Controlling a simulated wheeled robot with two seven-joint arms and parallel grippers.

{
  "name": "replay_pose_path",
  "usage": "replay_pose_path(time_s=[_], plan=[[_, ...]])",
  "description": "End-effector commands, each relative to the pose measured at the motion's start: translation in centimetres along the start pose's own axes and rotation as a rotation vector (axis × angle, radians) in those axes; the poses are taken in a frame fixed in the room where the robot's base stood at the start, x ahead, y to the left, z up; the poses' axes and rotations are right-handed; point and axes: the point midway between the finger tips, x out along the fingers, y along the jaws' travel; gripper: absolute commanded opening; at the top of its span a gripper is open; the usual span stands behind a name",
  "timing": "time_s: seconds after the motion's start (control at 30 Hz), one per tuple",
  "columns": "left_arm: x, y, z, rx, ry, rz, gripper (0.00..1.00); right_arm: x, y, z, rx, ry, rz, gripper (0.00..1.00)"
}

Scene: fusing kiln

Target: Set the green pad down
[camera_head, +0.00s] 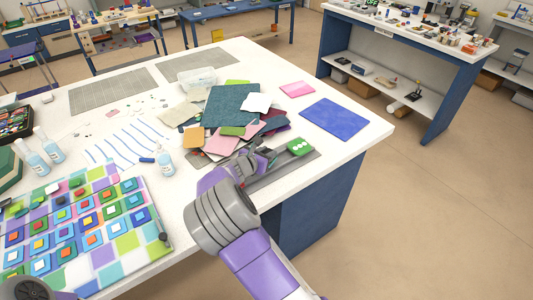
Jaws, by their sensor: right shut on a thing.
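The green pad (300,146) is small and has several white spots on top. It is at the tip of my right gripper (284,152), near the front right edge of the white table. The gripper is shut on the pad and reaches in from the lower middle of the view. A grey flat mat (293,167) shows beneath and around the gripper. I cannot tell whether the pad touches the mat or is held just above it. The gripper's fingers are partly hidden by its own body. My left gripper is not in view.
Coloured sheets, including a dark teal one (231,105), lie piled left of the pad. A blue sheet (334,119) lies to its right, a pink one (297,89) behind.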

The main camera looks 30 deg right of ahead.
Motion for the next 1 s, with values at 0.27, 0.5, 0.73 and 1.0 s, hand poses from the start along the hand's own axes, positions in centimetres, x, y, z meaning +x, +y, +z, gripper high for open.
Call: replay_pose_path(time_s=[0.27,0.5,0.73,1.0], plan=[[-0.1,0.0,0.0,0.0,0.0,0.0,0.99,0.0,0.0,0.1,0.0,-0.001,0.0,0.0],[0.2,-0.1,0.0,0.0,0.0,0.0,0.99,0.1,0.0,-0.2,0.0,-0.001,0.0,0.0],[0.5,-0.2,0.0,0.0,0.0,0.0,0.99,0.3,0.0,-0.7,0.0,-0.001,0.0,0.0],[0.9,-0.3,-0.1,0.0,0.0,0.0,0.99,0.5,0.0,-1.2,0.0,-0.001,0.0,0.0]])
